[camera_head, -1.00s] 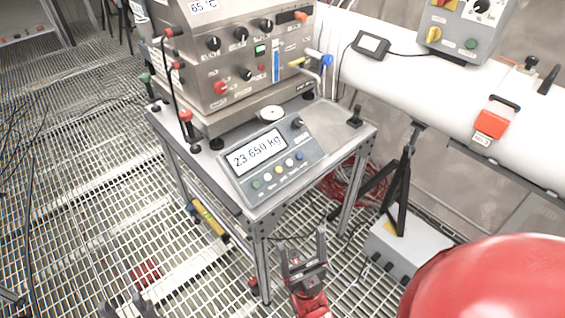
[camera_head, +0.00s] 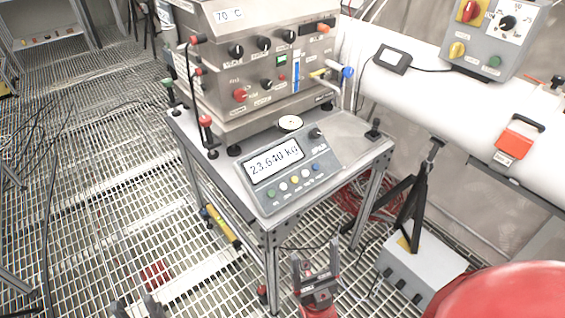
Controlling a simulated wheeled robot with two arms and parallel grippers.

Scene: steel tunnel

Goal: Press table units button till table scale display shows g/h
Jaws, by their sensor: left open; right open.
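The table scale display (camera_head: 274,162) sits at the front of the steel table and reads about 23.640 kg; the last digits are blurred. A row of small round buttons lies below its screen: green, blue, yellow and white ones among them. Their labels are too small to read, so I cannot tell which is the units button. My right gripper (camera_head: 317,270) is open and empty, below and in front of the table's front corner, apart from the scale. My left gripper (camera_head: 137,308) is at the bottom edge, partly cut off, open and empty.
A steel control box (camera_head: 262,70) with knobs and a 70 °C label stands on the table (camera_head: 352,150) behind the scale. A white pipe (camera_head: 440,100) runs at the right. A red rounded object (camera_head: 500,295) fills the bottom right. Grated floor lies open at left.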

